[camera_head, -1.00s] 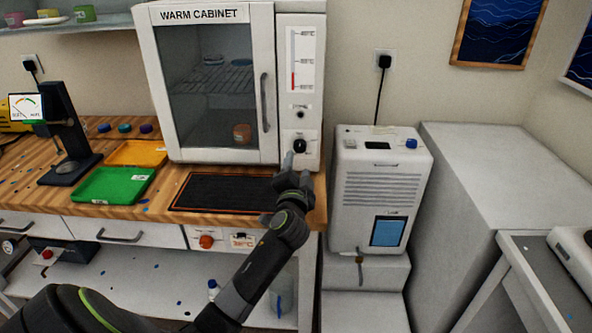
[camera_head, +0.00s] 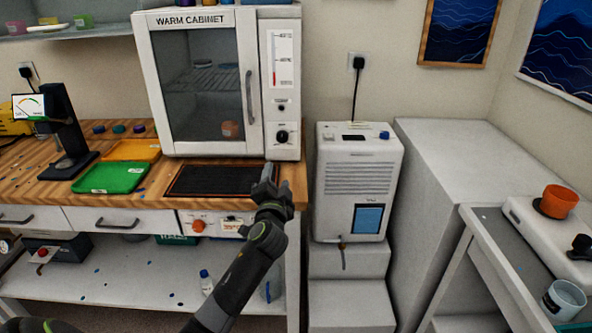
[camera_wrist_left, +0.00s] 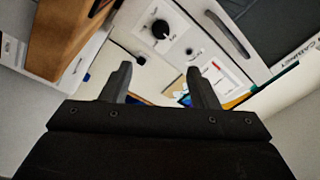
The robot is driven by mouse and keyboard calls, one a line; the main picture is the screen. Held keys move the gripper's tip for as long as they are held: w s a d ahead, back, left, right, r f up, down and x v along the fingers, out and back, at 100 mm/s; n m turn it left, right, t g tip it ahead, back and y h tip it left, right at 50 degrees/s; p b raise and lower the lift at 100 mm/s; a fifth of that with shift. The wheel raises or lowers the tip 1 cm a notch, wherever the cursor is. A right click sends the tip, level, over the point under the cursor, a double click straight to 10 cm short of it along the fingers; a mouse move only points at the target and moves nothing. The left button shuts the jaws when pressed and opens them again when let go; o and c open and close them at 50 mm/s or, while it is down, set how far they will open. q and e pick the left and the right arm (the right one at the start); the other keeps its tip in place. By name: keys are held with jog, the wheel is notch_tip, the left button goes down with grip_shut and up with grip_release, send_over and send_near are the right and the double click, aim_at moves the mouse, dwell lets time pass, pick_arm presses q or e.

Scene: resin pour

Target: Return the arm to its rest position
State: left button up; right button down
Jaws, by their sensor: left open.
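My left gripper (camera_head: 266,178) is over the right end of the wooden counter, just below and in front of the warm cabinet (camera_head: 203,90). In the left wrist view its two fingers (camera_wrist_left: 157,80) stand apart with nothing between them. The cabinet's black knob (camera_head: 282,137) is a short way above the gripper in the head view, and the fingers do not touch it. The knob also shows in the left wrist view (camera_wrist_left: 161,29). The cabinet door is closed, with an orange-brown jar (camera_head: 231,129) behind the glass. My right gripper is not in view.
A black mat (camera_head: 215,181), a green tray (camera_head: 110,177) and an orange tray (camera_head: 132,150) lie on the counter. A white machine (camera_head: 357,185) stands right of the counter. At the far right, a bench holds a white device with an orange cup (camera_head: 559,201).

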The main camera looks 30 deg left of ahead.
pick_arm(q)
jog(key=s+f+n+g+h, duration=0.2)
jog(key=s+f+n+g, duration=0.4)
jog(key=s+f, duration=1.15)
jog(key=s+d+f+g+h, duration=0.1)
jog(key=s+d+g+h, duration=0.15)
jog(key=s, duration=0.55)
jog(key=s+d+f+g+h, duration=0.1)
jog(key=s+d+g, duration=0.2)
jog(key=s, duration=0.5)
jog(key=s+d+f+g+h, duration=0.1)
jog(key=s+d+f+g, duration=0.1)
jog(key=s, duration=0.6)
notch_tip(320, 180, down, 22)
jog(key=w+a+g+p, duration=0.1)
jog(key=a, duration=0.1)
jog(key=s+d+f+g+p, duration=0.1)
jog(key=s+f, duration=1.4)
jog(key=shift+d+f+n+h+p, duration=0.3)
jog(key=shift+d+h, duration=0.05)
jog(key=shift+h, duration=0.1)
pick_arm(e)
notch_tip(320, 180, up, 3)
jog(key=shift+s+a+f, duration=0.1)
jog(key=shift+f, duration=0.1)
